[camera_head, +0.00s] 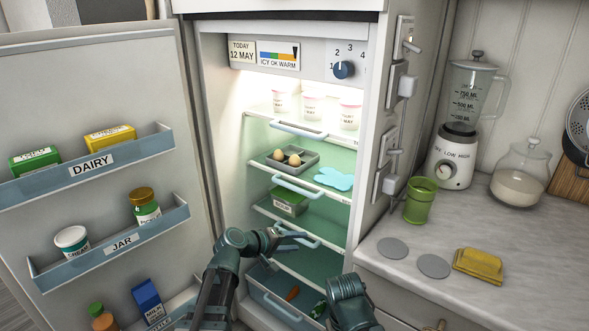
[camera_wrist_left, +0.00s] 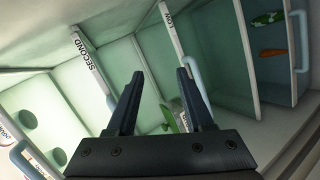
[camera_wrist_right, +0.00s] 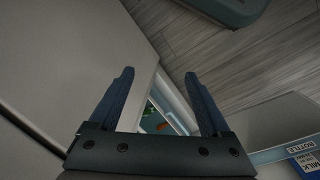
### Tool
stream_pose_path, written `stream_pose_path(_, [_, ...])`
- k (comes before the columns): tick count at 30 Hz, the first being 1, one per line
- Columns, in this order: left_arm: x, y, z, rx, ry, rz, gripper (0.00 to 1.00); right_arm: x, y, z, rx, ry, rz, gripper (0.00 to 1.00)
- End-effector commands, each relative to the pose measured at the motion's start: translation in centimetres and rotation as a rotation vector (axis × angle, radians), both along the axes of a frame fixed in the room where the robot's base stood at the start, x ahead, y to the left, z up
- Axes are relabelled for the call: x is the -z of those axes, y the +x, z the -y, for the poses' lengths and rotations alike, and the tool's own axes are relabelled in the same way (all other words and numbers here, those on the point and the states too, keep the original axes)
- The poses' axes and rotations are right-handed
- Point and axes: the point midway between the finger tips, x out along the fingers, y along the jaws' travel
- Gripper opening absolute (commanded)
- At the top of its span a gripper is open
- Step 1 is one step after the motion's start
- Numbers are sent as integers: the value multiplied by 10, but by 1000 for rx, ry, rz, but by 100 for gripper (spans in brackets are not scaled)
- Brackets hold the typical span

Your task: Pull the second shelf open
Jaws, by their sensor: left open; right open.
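The second shelf (camera_head: 262,167) stands in the open fridge, bearing an egg tray and a light-blue item. Its pale blue bar handle (camera_head: 297,187) is on the front edge. In the left wrist view the SECOND label (camera_wrist_left: 82,54) lies left of the fingers. My left gripper (camera_head: 287,236) is open and empty, below the second shelf's handle and by the low shelf's handle (camera_head: 312,242); I cannot tell whether they touch. The low handle also shows behind the fingers in the left wrist view (camera_wrist_left: 195,76). My right gripper (camera_wrist_right: 158,100) is open and empty; the head view hides its tips.
The top shelf above holds cups (camera_head: 312,105). A green box (camera_head: 289,203) sits on the low shelf. The bottom drawer (camera_head: 268,290) holds a carrot. The fridge door (camera_head: 100,120) stands open at left; a counter (camera_head: 440,230) with a blender is at right.

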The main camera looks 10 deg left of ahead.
Motion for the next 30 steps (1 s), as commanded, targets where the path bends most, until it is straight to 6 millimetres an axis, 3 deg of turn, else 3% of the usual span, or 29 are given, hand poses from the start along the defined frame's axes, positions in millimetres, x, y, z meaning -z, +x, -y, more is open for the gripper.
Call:
stream_pose_path(1, [-36, 19, -24, -82, -80, 28, 52, -21, 0, 0, 1, 1, 0, 82])
stream_pose_path(3, [-63, 35, -50, -172, -176, 60, 52, -30, 0, 0, 1, 1, 0, 82])
stream_pose_path(6, [-87, 49, -78, -261, -270, 92, 52, -38, 0, 0, 2, 2, -1, 82])
stream_pose_path(10, [-99, 55, -94, -309, -324, 109, 52, -40, 0, 0, 2, 2, -2, 82])
stream_pose_path(17, [-96, 61, -92, -312, -331, 110, 52, -37, 0, 0, 2, 3, -1, 82])
stream_pose_path(30, [-79, 133, -51, -309, -329, 110, 52, -20, 0, 0, 1, 3, -1, 82])
